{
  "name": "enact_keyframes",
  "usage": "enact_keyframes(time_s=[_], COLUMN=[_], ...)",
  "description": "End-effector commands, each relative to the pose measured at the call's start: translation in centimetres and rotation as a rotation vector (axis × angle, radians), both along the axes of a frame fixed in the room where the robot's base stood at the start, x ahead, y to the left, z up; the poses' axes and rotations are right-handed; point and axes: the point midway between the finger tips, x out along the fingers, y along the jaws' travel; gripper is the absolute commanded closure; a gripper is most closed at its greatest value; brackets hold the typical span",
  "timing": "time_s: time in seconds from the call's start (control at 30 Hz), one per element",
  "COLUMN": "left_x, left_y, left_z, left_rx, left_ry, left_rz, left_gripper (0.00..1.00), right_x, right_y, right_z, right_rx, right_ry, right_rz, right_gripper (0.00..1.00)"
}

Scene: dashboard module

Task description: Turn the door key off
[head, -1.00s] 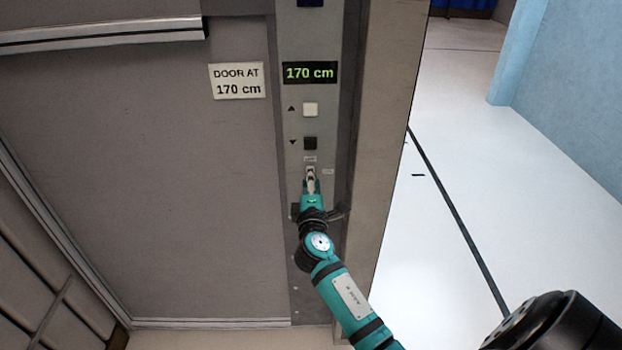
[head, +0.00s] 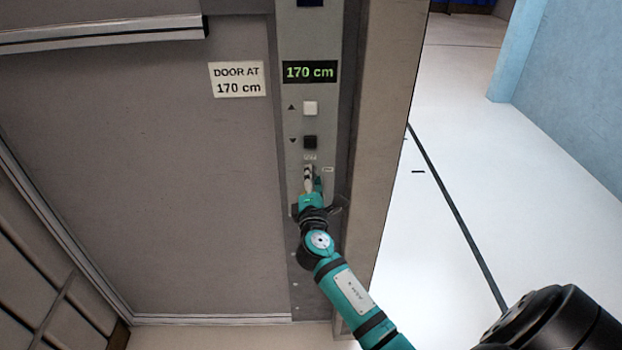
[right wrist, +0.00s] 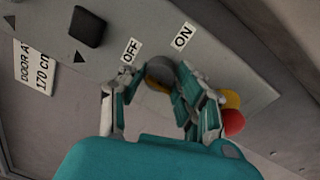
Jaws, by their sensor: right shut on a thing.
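The door key switch, a round grey piece (right wrist: 160,71), sits on the control panel between the OFF label (right wrist: 131,50) and the ON label (right wrist: 183,36) in the right wrist view. My right gripper (right wrist: 158,88) is shut on the key, with one finger at each side of it. In the head view my right gripper (head: 312,181) is at the panel below the dark button and mostly hides the key. The fingers are turned a little relative to the panel. My left gripper is not in view.
The grey panel (head: 293,232) carries a white up button (head: 310,108), a dark down button (head: 310,142) and a green 170 cm display (head: 309,72). A red knob (right wrist: 234,123) with yellow behind it is close to the right finger. The large door (head: 180,200) stands left.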

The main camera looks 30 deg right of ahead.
Motion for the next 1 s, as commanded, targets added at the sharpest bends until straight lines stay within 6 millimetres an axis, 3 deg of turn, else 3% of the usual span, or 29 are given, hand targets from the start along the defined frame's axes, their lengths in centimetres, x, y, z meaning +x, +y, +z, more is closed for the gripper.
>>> enact_keyframes(time_s=[0.03, 0.2, 0.57, 1.0], left_x=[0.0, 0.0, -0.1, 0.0], left_y=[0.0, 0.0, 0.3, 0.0], left_z=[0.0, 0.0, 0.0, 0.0], left_rx=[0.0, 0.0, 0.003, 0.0], left_ry=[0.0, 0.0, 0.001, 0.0], left_rz=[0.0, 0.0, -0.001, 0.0], left_gripper=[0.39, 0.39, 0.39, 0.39], right_x=[0.0, 0.0, -0.7, -8.0], right_y=[0.0, 0.0, 0.5, 4.9], right_z=[0.1, 0.0, -0.1, -0.6], right_rx=[-0.004, -0.001, 0.0, 0.003], right_ry=[0.0, -0.001, 0.0, 0.001], right_rz=[0.0, -0.001, 0.001, -0.001], right_gripper=[0.63, 0.44, 0.44, 0.44])
